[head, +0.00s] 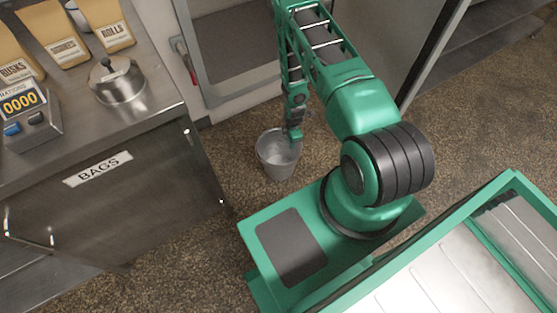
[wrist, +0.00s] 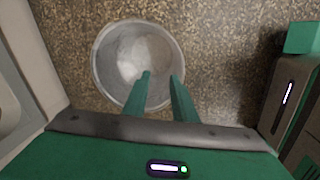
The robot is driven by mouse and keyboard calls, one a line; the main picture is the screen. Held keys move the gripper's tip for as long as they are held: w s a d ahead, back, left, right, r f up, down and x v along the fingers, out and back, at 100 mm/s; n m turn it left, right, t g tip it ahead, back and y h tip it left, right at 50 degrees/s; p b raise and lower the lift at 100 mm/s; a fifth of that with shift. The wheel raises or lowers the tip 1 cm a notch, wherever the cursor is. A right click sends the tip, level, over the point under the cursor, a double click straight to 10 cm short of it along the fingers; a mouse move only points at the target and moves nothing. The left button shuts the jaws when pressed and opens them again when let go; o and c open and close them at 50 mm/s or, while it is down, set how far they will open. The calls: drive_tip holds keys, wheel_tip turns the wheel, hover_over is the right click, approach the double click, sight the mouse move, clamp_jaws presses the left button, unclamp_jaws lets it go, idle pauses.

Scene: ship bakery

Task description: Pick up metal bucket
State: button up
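The metal bucket (head: 278,160) stands upright on the speckled floor, in front of my base and to the right of the steel counter. In the wrist view its round open mouth (wrist: 112,68) shows from above, and it looks empty inside. My gripper (head: 294,135) is over the bucket's right rim in the head view. In the wrist view the two green fingers of my gripper (wrist: 160,80) are apart with a gap between them. One finger overlaps the bucket's inside and the other lies near its right rim. I cannot tell whether they touch it.
The steel counter with a BAGS drawer (head: 105,215) is at the left, bearing a metal canister (head: 117,82), a counter display (head: 22,105) and paper bags (head: 60,40). A cabinet (head: 235,45) stands behind the bucket. Open floor (head: 455,140) lies to the right.

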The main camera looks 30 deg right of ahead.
drive_tip(key=n, duration=0.2)
hover_over(288, 168)
drive_tip(key=f, duration=0.8)
drive_tip(key=shift+s+d+f, duration=0.1)
drive_tip(key=shift+s+f, duration=0.2)
drive_tip(key=shift+f, duration=0.1)
drive_tip(key=f, duration=0.7)
drive_tip(key=w+f, duration=0.1)
drive_tip(key=f, duration=0.2)
drive_tip(key=shift+d+f, duration=0.1)
drive_tip(key=shift+f, duration=0.15)
clamp_jaws()
